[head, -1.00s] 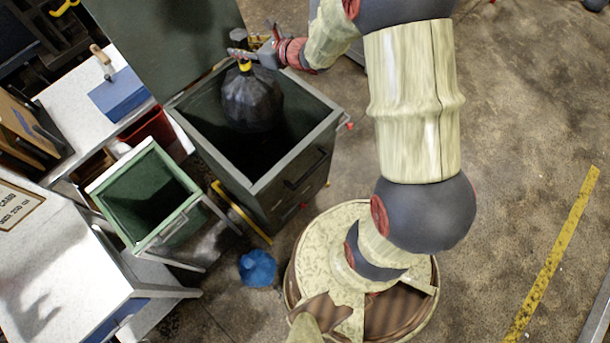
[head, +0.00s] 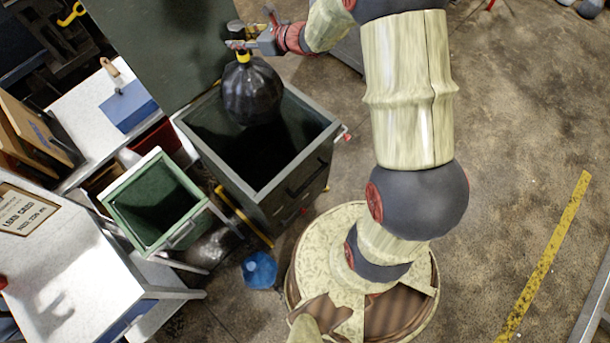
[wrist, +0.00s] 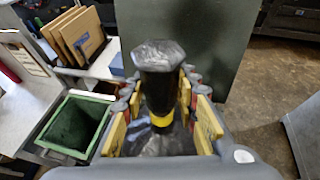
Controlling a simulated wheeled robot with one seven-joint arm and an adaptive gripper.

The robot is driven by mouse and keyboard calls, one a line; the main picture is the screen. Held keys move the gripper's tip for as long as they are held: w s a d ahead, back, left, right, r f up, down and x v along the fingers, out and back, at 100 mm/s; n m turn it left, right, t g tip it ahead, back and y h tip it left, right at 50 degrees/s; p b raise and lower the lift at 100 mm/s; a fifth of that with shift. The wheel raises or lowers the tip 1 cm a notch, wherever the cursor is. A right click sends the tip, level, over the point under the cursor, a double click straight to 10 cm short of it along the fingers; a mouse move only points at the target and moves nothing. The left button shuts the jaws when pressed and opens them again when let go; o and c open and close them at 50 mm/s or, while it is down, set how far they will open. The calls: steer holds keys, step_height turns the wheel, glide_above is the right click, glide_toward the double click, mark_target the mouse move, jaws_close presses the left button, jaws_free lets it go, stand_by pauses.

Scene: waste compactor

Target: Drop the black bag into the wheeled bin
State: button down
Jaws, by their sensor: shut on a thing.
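The black bag (head: 252,95) hangs upright below my gripper (head: 243,46) in the head view, with a yellow tie around its neck. My gripper is shut on the bag's gathered neck. In the wrist view the dark neck (wrist: 159,58) stands between the yellow-padded fingers (wrist: 160,115). The wheeled bin, a large dark green box (head: 222,178) with small red parts low on its sides, stands open. In the head view the bag overlaps the far part of the bin's mouth, near the raised lid (head: 160,50). I cannot tell its exact height above the rim.
A smaller green bin (head: 118,202) in a metal frame stands to the left. A blue object (head: 259,270) lies on the floor near my base. The floor at the right is mostly clear.

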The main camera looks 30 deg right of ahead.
mark_target(246, 51)
steer(key=shift+w+f+b, duration=0.1)
steer(key=shift+f+b, duration=0.8)
steer(key=shift+f, duration=1.15)
steer(key=c, duration=1.5)
jaws_free()
steer(key=shift+o, duration=1)
steer(key=shift+f, duration=0.1)
steer(key=shift+s+f, duration=0.15)
steer(key=shift+s, duration=0.05)
steer(key=v, duration=1.2)
steer(key=shift+w, duration=0.1)
